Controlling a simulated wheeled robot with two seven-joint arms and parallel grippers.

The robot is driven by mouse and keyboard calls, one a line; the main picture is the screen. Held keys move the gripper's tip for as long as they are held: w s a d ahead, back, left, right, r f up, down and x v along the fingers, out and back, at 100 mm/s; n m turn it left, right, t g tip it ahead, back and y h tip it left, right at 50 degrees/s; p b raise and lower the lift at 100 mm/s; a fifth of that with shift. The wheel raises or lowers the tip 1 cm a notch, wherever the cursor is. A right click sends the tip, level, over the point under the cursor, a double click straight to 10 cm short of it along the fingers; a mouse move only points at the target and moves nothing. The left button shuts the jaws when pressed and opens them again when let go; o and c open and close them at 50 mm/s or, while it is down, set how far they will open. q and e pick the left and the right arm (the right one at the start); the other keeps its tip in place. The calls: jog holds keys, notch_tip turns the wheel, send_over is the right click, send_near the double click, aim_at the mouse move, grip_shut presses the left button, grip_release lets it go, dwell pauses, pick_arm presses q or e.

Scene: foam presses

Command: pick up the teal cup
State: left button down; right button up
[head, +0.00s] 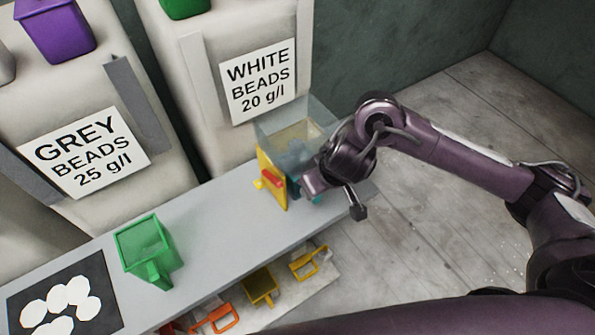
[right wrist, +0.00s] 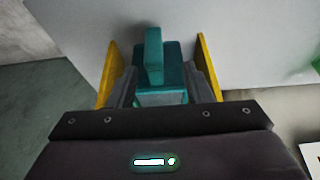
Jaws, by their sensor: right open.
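The teal cup (right wrist: 174,75) stands between two yellow side plates on the bench, its upright handle facing my right wrist camera. In the head view only slivers of the teal cup (head: 293,188) show, behind the yellow plate and my gripper. My right gripper (right wrist: 162,78) is open, with one grey finger on each side of the cup's near part; I cannot tell whether they touch it. In the head view my right gripper (head: 309,189) is at the bench's right end, partly hidden by its own wrist. My left gripper is not in view.
A clear hopper (head: 300,128) sits above the yellow plate (head: 267,170), which carries a red lever (head: 271,179). A green cup (head: 149,250) stands farther left on the grey bench (head: 215,222). Orange and yellow cups (head: 261,288) lie below its front edge. Labelled bead sacks stand behind.

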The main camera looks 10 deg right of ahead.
jog(key=shift+b+x, duration=0.3)
jog(key=shift+x, duration=0.8)
jog(key=x, duration=0.3)
jog(key=d+b+x, duration=0.1)
jog(key=shift+s+a+f, duration=0.1)
jog(key=shift+s+f, duration=0.05)
jog(key=shift+f, duration=0.45)
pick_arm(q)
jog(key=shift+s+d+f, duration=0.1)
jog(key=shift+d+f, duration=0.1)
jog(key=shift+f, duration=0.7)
pick_arm(e)
jog(key=shift+c, duration=0.2)
grip_shut()
